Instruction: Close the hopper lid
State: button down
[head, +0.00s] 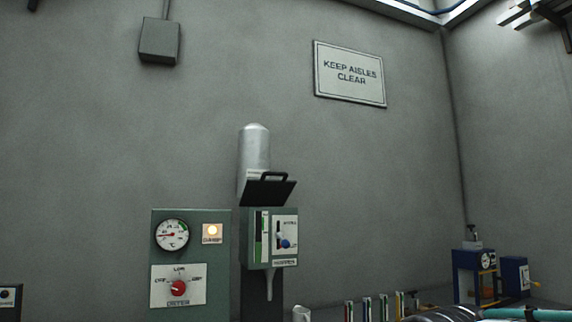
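The hopper (284,262) is a green box with a white front panel and a label reading HOPPER, low in the middle of the head view. Its black lid (267,193) is raised and tilted up, with a black loop handle (273,177) on its upper edge. A silver round-topped cylinder (254,148) stands behind the lid. No gripper shows in the head view.
A green dryer panel (217,275) with a gauge, a lit lamp and a red knob stands left of the hopper. A blue machine (470,275) stands at the right. Several upright coloured items (375,305) stand between, with a pale cup (301,313) below the hopper.

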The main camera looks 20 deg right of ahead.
aim_at(262, 192)
jog(key=z, duration=0.5)
jog(key=i, duration=1.3)
jog(key=u, duration=0.5)
